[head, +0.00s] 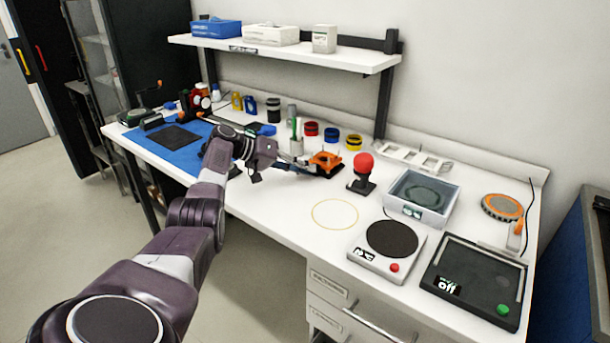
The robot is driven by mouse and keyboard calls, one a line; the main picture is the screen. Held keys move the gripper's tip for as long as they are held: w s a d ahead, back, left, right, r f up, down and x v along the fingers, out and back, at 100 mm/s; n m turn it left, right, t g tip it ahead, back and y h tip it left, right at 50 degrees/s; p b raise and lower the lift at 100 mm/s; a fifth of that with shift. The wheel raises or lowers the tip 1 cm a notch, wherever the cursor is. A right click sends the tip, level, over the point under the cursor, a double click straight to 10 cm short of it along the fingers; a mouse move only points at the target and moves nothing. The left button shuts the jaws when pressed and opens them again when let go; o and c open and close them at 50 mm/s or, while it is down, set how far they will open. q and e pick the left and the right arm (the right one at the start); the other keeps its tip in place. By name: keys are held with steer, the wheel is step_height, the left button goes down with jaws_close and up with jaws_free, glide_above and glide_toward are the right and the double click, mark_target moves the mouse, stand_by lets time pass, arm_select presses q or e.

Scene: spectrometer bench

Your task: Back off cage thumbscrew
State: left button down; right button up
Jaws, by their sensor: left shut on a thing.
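My left gripper (307,169) reaches across the bench from the left, with its fingertips at a small orange fixture on a dark base (325,159). The gripper is shut on a part at the left side of this fixture, which seems to be the cage with its thumbscrew. The thumbscrew is too small and too hidden by the fingers to make out. The fixture sits upright on the white bench top. My right gripper is not in view.
A red ball on a black stand (362,164) stands close right of the fixture. Further right are a clear tub (447,208), a round-plate device (392,238) and a black tray device (478,278). Several jars stand behind. The bench front (275,207) is clear.

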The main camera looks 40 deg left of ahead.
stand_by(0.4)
arm_select(q)
steer(key=c, duration=2.2)
jaws_free()
steer(key=shift+c, duration=0.2)
steer(key=v, duration=1.2)
